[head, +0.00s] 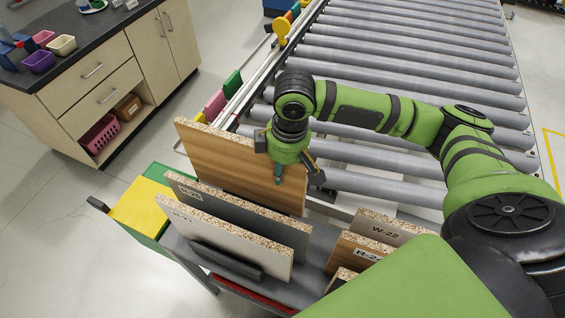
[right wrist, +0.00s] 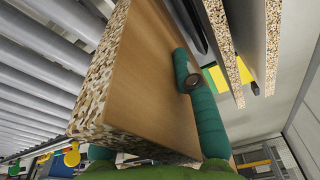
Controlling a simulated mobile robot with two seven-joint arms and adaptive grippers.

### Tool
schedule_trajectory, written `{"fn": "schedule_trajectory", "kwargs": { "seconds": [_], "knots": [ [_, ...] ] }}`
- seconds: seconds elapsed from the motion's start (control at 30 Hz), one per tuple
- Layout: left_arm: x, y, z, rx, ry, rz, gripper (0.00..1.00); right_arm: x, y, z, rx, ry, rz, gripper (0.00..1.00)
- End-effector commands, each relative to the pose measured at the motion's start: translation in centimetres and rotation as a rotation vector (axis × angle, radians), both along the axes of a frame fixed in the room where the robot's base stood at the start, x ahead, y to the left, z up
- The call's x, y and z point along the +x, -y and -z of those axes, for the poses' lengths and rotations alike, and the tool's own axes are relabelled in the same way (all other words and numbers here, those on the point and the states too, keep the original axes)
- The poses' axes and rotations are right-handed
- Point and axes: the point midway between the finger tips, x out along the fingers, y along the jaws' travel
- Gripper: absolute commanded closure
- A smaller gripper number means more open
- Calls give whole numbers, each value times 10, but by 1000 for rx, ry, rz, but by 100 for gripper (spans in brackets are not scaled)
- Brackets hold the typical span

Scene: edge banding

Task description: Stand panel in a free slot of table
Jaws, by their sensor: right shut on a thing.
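The panel (head: 225,158) is a brown wood-faced board with speckled chipboard edges, held upright at the far side of the table (head: 312,268). My right gripper (head: 278,172) is shut on it near its right end. My left gripper is not in view.
A white panel (head: 220,240) stands in front of the grey one, beside a dark divider (head: 225,260). A W-22 panel (head: 390,228) and brown panels (head: 355,252) stand at the table's right. A roller conveyor (head: 400,60) lies behind; a cabinet (head: 105,75) stands left.

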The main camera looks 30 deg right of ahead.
Motion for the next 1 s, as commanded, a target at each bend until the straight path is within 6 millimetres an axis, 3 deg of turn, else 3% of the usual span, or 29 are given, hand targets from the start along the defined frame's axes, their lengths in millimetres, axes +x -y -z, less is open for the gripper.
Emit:
{"fn": "schedule_trajectory", "kwargs": {
  "seconds": [0.37,1.0],
  "knots": [
    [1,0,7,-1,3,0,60,2,-1,29,3,8,0,100],
    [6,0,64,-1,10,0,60,2,-1,73,2,10,-1,100]
  ]
}}
